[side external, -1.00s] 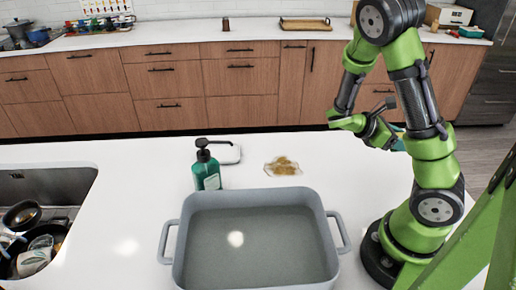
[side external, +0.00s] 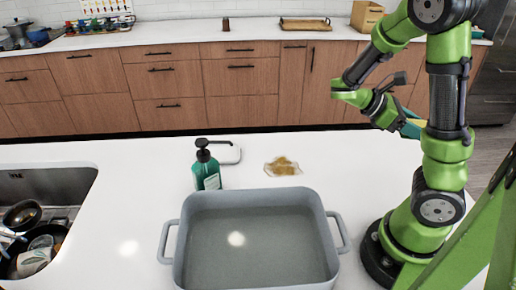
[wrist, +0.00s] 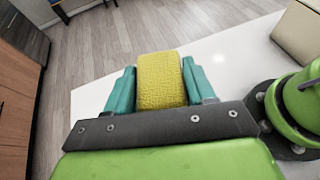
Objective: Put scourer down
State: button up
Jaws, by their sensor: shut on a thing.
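The scourer (wrist: 162,80) is a yellow, rough-textured block in the wrist view. My gripper (wrist: 162,88) is shut on it, with one teal finger against each side. The scourer's far end is over the white counter's edge and the wood floor in that view. In the side view my gripper (side external: 413,127) is at the right, raised at the counter's far edge, partly behind my arm.
A grey basin of water (side external: 333,262) stands at the front. The sink (side external: 70,185) with dishes is at left. The white counter (side external: 120,205) between is clear.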

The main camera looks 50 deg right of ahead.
jog(key=w+a+f+m+t+y, duration=0.1)
jog(key=a+f+m+t+y, duration=0.15)
jog(key=a+m+y, duration=0.6)
jog(key=w+a+f+m+t+y, duration=0.1)
jog(key=w+a+f+m+y, duration=0.15)
jog(key=a+m+y, duration=0.55)
jog(key=w+r+m+t, duration=0.4)
jog(key=w+m+t, duration=0.3)
jog(key=m+t, duration=0.15)
jog(key=w+r+m+t, duration=0.4)
jog(key=w+m+t, duration=0.35)
jog(key=t, duration=0.25)
jog(key=shift+m+g, duration=0.25)
jog(key=shift+g, duration=0.15)
notch_tip(320, 180, down, 17)
jog(key=shift+a, duration=0.15)
jog(key=shift+w+a+f, duration=0.15)
jog(key=shift+a, duration=0.05)
jog(key=w+a, duration=1.1)
jog(key=shift+w+a, duration=0.3)
jog(key=shift+a, duration=0.05)
jog(key=shift+w+a, duration=0.4)
jog(key=shift+a, duration=0.05)
jog(key=shift+d+f, duration=0.15)
jog(key=shift+f, duration=1.55)
